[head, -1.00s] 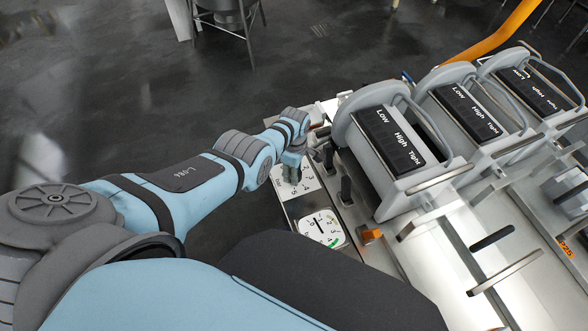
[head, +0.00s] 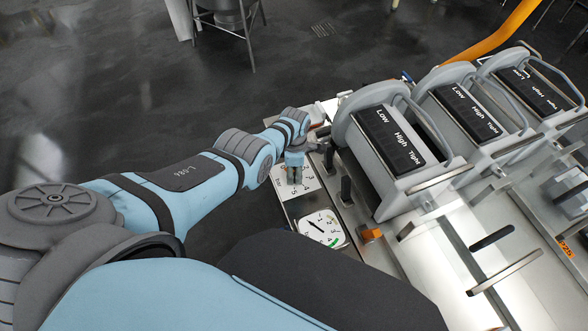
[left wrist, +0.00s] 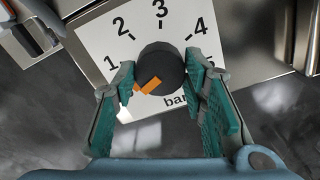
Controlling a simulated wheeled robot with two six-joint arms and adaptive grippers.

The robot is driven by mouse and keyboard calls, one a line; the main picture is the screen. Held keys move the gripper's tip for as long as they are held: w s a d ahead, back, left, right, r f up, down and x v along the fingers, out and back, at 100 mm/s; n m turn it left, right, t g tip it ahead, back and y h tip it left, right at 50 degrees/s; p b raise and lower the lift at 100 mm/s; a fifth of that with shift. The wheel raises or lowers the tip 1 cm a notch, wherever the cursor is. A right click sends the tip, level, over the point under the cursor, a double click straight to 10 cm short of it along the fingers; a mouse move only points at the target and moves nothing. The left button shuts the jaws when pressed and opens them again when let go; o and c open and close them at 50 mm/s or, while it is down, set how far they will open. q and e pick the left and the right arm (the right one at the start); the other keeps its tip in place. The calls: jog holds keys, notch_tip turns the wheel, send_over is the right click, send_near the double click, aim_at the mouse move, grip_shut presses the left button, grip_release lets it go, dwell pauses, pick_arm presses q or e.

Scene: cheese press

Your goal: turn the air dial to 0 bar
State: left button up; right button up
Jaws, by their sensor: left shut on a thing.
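The air dial is a round dark knob (left wrist: 160,66) with an orange pointer, on a white plate (left wrist: 94,36) marked 1 to 5 and "bar" in the left wrist view. The pointer points to the lower left, past the 1; the 0 mark is hidden behind a fingertip. My left gripper (left wrist: 160,74) is shut on the knob, one teal finger on each side. In the head view the left gripper (head: 294,170) is over the plate and covers the knob. A round gauge (head: 322,228) sits below the plate, its needle tilted to the upper left. My right gripper is not in view.
Grey press units (head: 392,150) with Low, High and Tight labels stand right of the dial. A dark upright lever (head: 346,187) and an orange part (head: 372,234) are close to the plate. Open dark floor (head: 100,100) lies to the left.

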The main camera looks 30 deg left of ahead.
pick_arm(q)
jog(key=shift+w, duration=0.1)
jog(key=o, duration=1.2)
jog(key=shift+c, duration=0.2)
jog(key=shift+r, duration=0.1)
notch_tip(320, 180, up, 12)
